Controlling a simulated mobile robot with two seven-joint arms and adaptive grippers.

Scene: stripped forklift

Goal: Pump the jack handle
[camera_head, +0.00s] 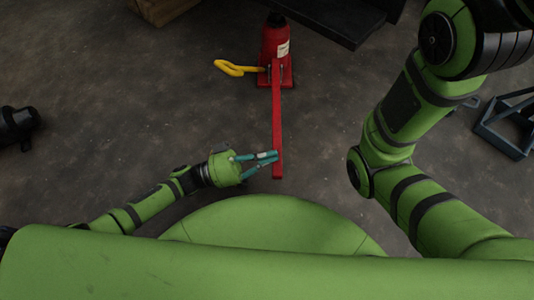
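A red bottle jack (276,45) stands upright on the floor at the top middle. Its long red handle (277,120) runs from the jack down the picture toward me. My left gripper (274,157), with teal fingers, is at the handle's near end, coming from the left. Its fingertips are close together and overlap the handle's left edge. I cannot tell if they clamp it or only touch or hover at it. My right gripper is out of view; only the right arm shows.
A yellow hook-shaped piece (236,68) lies left of the jack. A dark metal plate (322,18) is behind it, a wooden block (162,9) at the top left, a black part (18,126) at the far left, a blue-grey frame (507,125) at the right.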

